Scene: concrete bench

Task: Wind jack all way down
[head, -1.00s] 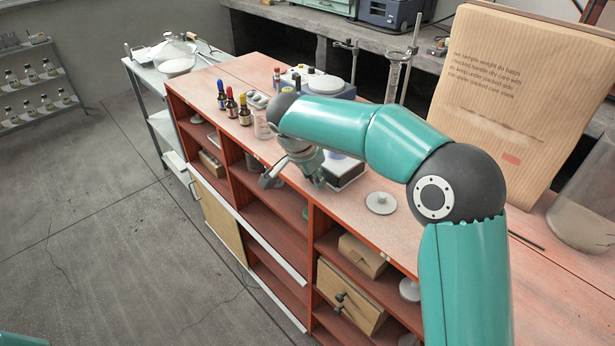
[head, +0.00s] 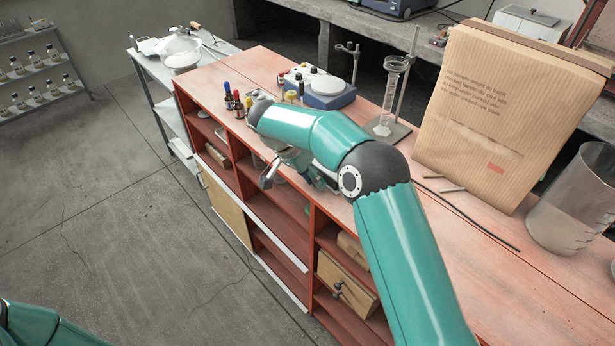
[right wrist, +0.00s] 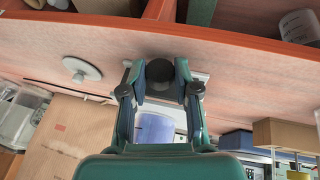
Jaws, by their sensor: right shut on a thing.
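My right gripper (head: 292,178) is at the front edge of the red bench top, low beside the jack. In the right wrist view the right gripper (right wrist: 161,77) has its two fingers on either side of a dark round knob (right wrist: 160,75) and is shut on it. Behind the knob, pale parts of the jack (right wrist: 202,82) show on both sides of the fingers. A bluish item (right wrist: 154,128) shows between the finger links. In the head view my right arm hides most of the jack, so its height cannot be told. My left gripper is out of view.
Dropper bottles (head: 238,103) and a blue device with a round white plate (head: 327,92) stand behind the arm. A stand with a glass cylinder (head: 390,95), a large paper bag (head: 500,110) and a clear beaker (head: 570,205) are to the right. A pale disc (right wrist: 82,70) lies near the gripper.

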